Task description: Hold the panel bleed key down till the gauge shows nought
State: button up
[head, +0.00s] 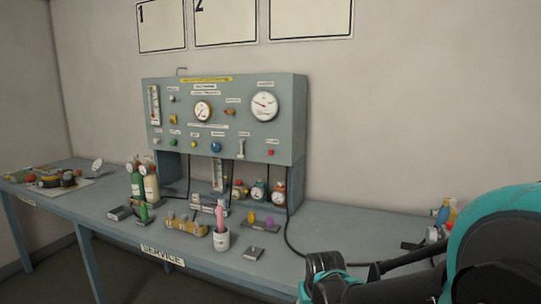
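The grey-green panel (289,128) stands at the back of the bench, facing me. It carries a large round gauge (264,106) at upper right and a smaller round gauge (203,111) left of it. The needle readings are too small to tell. Along its lower row are small coloured controls, among them a blue knob (217,147) and a red button (271,153). The labels are unreadable, so I cannot tell which is the bleed key. My gripper (328,278) is at the bottom edge, in front of the bench and well away from the panel. Its fingertips are not clear.
Green and cream cylinders (151,184) stand left of the panel. A white cup (221,239) with a pink item, brass-coloured fittings (186,226) and small blocks lie before it. A black hose (288,232) runs along the bench (345,225). More items crowd both ends.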

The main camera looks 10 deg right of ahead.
grip_shut()
dwell(1.3)
